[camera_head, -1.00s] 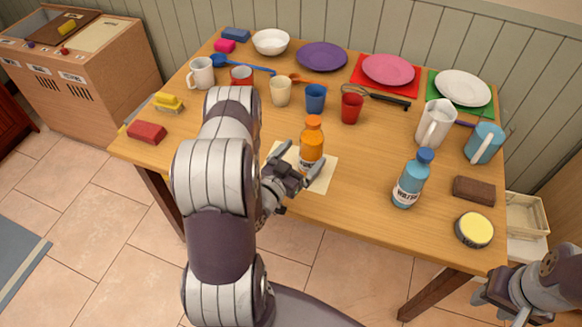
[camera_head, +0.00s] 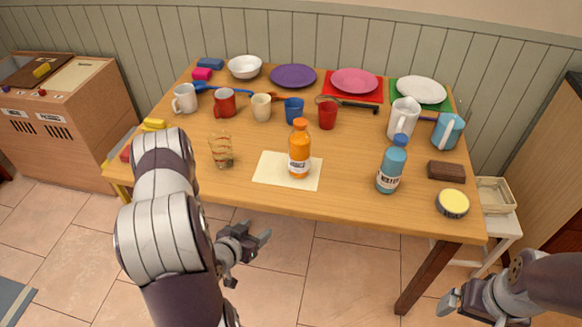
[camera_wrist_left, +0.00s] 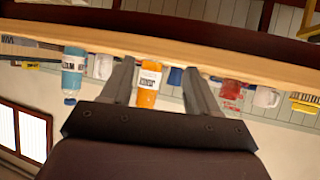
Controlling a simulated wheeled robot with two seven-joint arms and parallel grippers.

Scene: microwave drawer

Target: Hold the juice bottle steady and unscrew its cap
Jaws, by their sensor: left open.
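The orange juice bottle (camera_head: 299,154) stands upright on a cream paper mat (camera_head: 268,170), its orange cap (camera_head: 300,124) on top. My left gripper (camera_head: 262,241) is open and empty, in front of the table's near edge and apart from the bottle. In the left wrist view the picture is upside down, and the bottle (camera_wrist_left: 148,82) appears beyond the table edge, between the two spread fingers (camera_wrist_left: 156,80). My right gripper (camera_head: 450,304) is at the lower right, off the table; its finger gap is not clear.
A blue water bottle (camera_head: 391,168) stands right of the mat, with a yellow-topped tin (camera_head: 453,203) and brown block (camera_head: 446,171) beyond. A clear glass (camera_head: 221,153) stands to the left. Bare wood surrounds the mat.

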